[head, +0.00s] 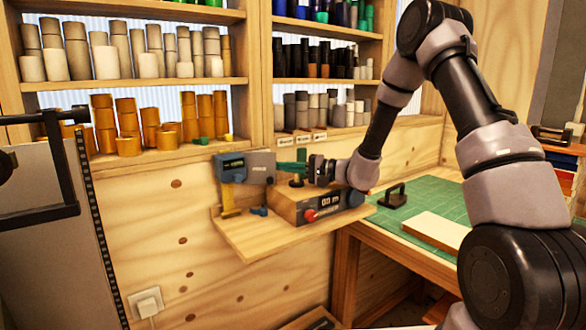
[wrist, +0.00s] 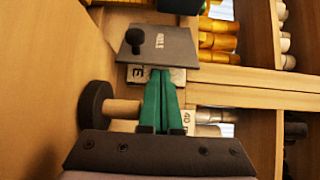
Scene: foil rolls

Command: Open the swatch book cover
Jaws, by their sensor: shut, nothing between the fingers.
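A grey panel (head: 258,166) with small lettering stands beside a blue-grey part above the wooden wall shelf. I take it as the swatch book cover. It shows larger in the wrist view (wrist: 172,48), with a black knob (wrist: 133,38) on its left part. My gripper (head: 282,168) has green fingers, which are shut and empty. In the wrist view the fingertips (wrist: 164,73) point at the panel's near edge. I cannot tell whether they touch it. The panel looks nearly flat there, and what lies behind it is hidden.
A wooden box with a display and red knob (head: 310,215) stands on the wall shelf (head: 245,238), below my gripper. Foil rolls (head: 105,122) fill the racks behind. A green mat (head: 400,215) with a cream board (head: 437,231) lies at right.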

